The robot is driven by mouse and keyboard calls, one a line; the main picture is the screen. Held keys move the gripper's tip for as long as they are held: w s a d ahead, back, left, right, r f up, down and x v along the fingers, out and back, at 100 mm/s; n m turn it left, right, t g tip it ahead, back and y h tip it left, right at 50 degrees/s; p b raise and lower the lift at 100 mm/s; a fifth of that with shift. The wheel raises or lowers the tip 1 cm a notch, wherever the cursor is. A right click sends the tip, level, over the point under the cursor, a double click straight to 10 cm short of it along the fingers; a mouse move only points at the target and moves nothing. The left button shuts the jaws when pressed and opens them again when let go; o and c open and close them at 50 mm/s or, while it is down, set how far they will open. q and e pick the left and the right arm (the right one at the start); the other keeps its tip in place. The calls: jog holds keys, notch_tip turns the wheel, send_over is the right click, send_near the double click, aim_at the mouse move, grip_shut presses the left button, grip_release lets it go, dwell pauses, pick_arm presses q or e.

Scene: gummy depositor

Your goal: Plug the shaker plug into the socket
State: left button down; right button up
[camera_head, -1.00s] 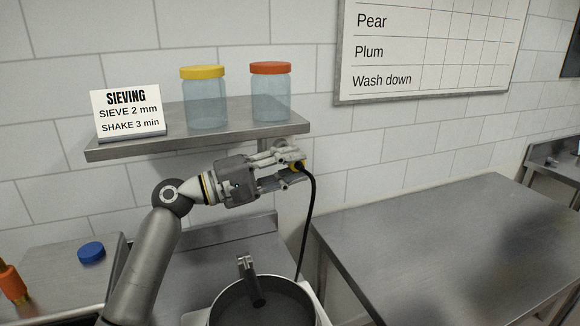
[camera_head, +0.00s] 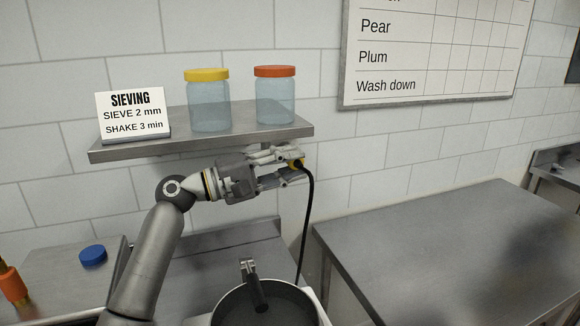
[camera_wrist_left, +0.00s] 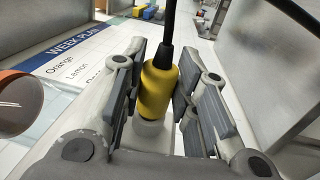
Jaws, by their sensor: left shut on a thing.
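My left gripper (camera_head: 293,171) is shut on the yellow shaker plug (camera_head: 298,162), below the right end of the wall shelf and near the tiled wall. In the left wrist view the yellow plug (camera_wrist_left: 158,88) sits between the two finger pads. A pale rounded piece (camera_wrist_left: 152,134) adjoins its near end; I cannot tell whether it is part of the plug or the socket. The black cable (camera_head: 309,220) hangs from the plug down toward the shaker pan (camera_head: 229,306). I cannot make out the socket; the gripper may hide it. My right gripper is not in view.
The steel shelf (camera_head: 250,138) above my gripper holds a yellow-lidded jar (camera_head: 208,105), an orange-lidded jar (camera_head: 275,100) and a sieving sign (camera_head: 133,115). A blue lid (camera_head: 93,255) lies at left. The steel table (camera_head: 440,245) at right is clear.

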pick_arm(q)
jog(key=c, duration=1.1)
grip_release()
jog(key=shift+o, duration=0.2)
jog(key=v, duration=1.2)
jog(key=shift+f, duration=0.1)
